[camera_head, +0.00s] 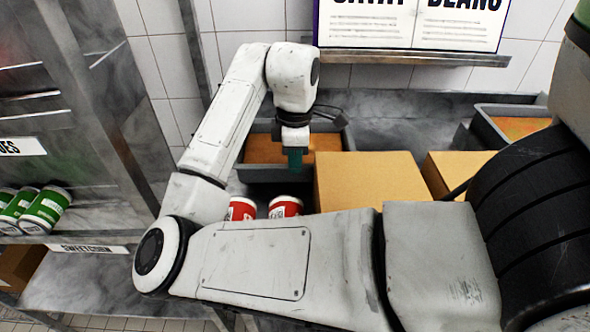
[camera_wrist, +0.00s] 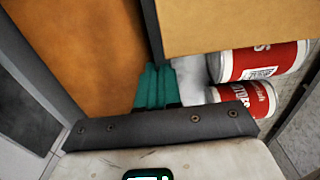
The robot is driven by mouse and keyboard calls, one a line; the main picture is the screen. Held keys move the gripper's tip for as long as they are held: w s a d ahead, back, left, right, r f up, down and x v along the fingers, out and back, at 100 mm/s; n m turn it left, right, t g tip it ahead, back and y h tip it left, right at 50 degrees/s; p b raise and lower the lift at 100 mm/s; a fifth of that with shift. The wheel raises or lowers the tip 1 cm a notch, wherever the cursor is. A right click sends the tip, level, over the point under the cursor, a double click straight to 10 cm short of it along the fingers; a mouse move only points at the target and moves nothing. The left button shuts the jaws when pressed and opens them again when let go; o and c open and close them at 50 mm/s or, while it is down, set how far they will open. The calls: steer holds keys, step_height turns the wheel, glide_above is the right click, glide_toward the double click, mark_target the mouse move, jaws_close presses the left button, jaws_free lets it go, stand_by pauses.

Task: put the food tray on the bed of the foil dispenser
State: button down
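A dark grey food tray (camera_head: 270,174) with a flat orange-brown filling stands on the counter behind my arm. A similar grey tray (camera_head: 486,130) is at the right, partly hidden by my arm. My gripper (camera_head: 295,160) points down at the near wall of the first tray. In the wrist view its teal fingers (camera_wrist: 157,88) are close together where that tray's rim (camera_wrist: 150,28) runs into them, and they look shut on it. The exact contact is partly hidden. I cannot make out the foil dispenser or its bed in either view.
A cardboard box (camera_head: 368,180) stands just right of the gripper, close to the fingers in the wrist view; another box (camera_head: 450,168) is further right. Two red cans (camera_head: 285,206) lie in front of the tray. Green cans (camera_head: 45,208) are on the left shelf.

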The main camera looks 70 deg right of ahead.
mark_target(295, 182)
steer(key=shift+f, duration=1.4)
steer(key=shift+f, duration=0.15)
steer(key=c, duration=1.3)
jaws_free()
steer(key=shift+c, duration=0.2)
